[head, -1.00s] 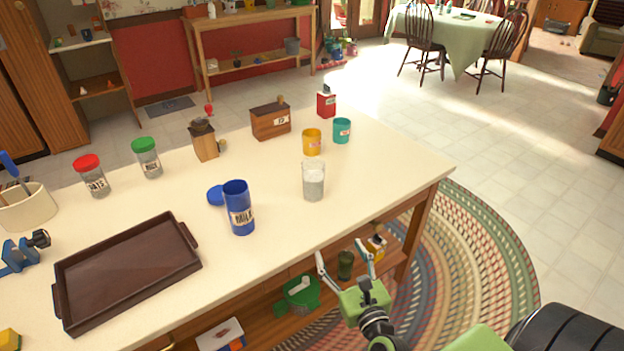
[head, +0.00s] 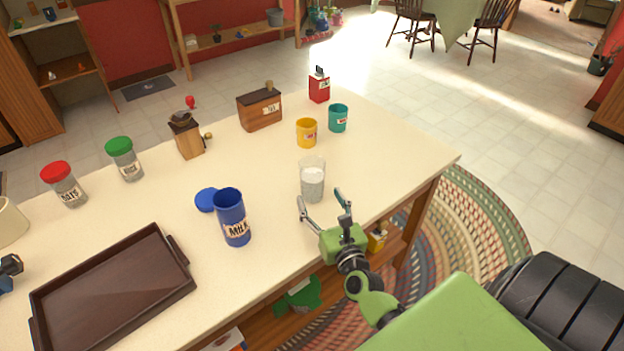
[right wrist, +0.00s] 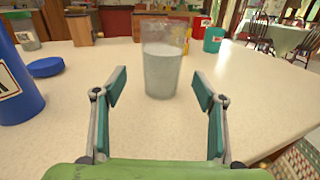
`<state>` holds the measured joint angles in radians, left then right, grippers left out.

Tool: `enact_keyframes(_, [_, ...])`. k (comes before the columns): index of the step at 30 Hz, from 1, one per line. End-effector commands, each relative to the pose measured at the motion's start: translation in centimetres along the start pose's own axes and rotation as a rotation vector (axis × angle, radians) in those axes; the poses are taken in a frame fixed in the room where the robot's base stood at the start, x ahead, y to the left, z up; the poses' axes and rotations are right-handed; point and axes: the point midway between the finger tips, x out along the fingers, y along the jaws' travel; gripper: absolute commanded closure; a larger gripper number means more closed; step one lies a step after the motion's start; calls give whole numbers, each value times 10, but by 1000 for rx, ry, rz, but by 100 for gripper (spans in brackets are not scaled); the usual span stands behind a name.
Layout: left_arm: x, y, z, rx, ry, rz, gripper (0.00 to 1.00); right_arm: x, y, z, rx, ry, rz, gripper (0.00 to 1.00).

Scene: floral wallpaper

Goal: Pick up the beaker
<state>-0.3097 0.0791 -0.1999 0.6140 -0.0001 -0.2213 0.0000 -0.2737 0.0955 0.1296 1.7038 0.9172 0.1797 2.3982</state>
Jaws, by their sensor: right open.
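The beaker (head: 312,181) is a clear glass with whitish contents. It stands upright on the cream table (head: 270,215) near the front edge. In the right wrist view the beaker (right wrist: 162,70) is straight ahead, between the lines of the two fingers and beyond their tips. My right gripper (head: 324,203) is open and empty, just in front of the beaker at the table's edge; its teal finger pads (right wrist: 160,90) are spread wide and apart from the glass.
A blue milk canister (head: 233,218) and its blue lid (head: 207,199) stand left of the beaker. Yellow (head: 306,132) and teal (head: 338,118) cups stand behind it. A brown tray (head: 115,290) lies at the left. The table right of the beaker is clear.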

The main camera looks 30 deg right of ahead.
Motion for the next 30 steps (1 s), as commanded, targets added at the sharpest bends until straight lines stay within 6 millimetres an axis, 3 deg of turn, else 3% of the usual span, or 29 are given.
enact_keyframes(5, [-3,0,2,0,-4,0,31,22,0,1,-1,-1,0,36])
enact_keyframes(12, [-10,-3,-18,0,23,-3,31,44,-2,5,-2,-2,0,36])
enact_keyframes(18, [-14,-3,-20,0,27,-3,31,71,-3,4,-2,0,0,36])
enact_keyframes(28, [-14,-3,-15,0,20,-3,31,77,-3,3,-1,0,0,36])
enact_keyframes(30, [-14,-2,-13,0,17,-2,31,77,-3,3,-1,0,0,54])
